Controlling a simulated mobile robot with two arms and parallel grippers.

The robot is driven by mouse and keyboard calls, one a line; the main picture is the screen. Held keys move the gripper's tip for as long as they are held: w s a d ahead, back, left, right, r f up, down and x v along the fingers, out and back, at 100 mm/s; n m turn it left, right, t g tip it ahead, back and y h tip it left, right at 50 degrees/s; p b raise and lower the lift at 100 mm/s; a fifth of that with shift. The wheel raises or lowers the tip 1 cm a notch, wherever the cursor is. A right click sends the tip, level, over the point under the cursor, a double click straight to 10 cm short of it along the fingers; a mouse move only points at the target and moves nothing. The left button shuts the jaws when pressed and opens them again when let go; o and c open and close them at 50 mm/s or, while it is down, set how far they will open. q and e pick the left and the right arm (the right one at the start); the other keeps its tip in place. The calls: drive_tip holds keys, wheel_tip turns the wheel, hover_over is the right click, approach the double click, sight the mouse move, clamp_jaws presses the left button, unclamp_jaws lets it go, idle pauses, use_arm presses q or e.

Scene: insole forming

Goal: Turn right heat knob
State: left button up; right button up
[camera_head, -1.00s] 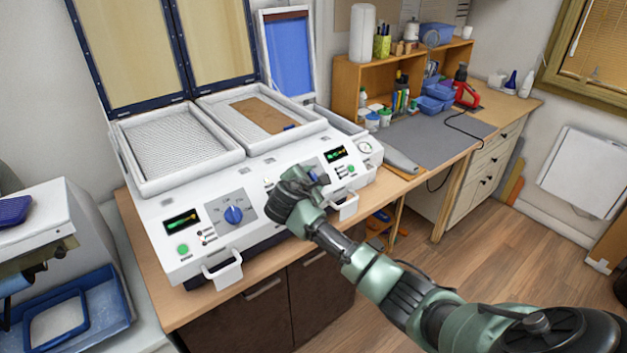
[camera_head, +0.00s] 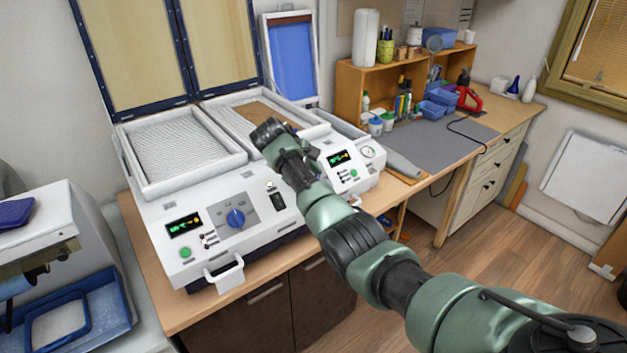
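The white two-bay heating machine (camera_head: 150,215) stands on the wooden bench. Its left blue heat knob (camera_head: 235,217) is in plain view on the left dial panel. The right heat knob is hidden behind my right arm, left of the right green display (camera_head: 339,158). My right gripper (camera_head: 266,132) is raised above the machine, in front of the right bay, apart from the front panel. Its fingers point away from the camera and I cannot make out whether they are open or shut. My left gripper is not in view.
The left bay holds a mesh tray (camera_head: 182,150). A brown sheet (camera_head: 268,112) lies in the right bay, partly covered by my gripper. Open lid frames (camera_head: 165,50) stand behind. A shelf (camera_head: 350,85) and a grey mat (camera_head: 440,140) are to the right.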

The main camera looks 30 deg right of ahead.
drive_tip(key=shift+d+m+g+y, duration=0.1)
drive_tip(key=shift+m+g+y, duration=0.2)
drive_tip(key=shift+m, duration=0.3)
drive_tip(key=o, duration=1.4)
drive_tip(key=shift+d, duration=0.1)
drive_tip(key=shift+a+r+b, duration=0.35)
drive_tip(key=shift+r, duration=0.05)
drive_tip(key=b+v, duration=0.2)
drive_tip(key=v, duration=0.4)
drive_tip(key=shift+s+a+r, duration=0.1)
drive_tip(key=shift+r, duration=0.25)
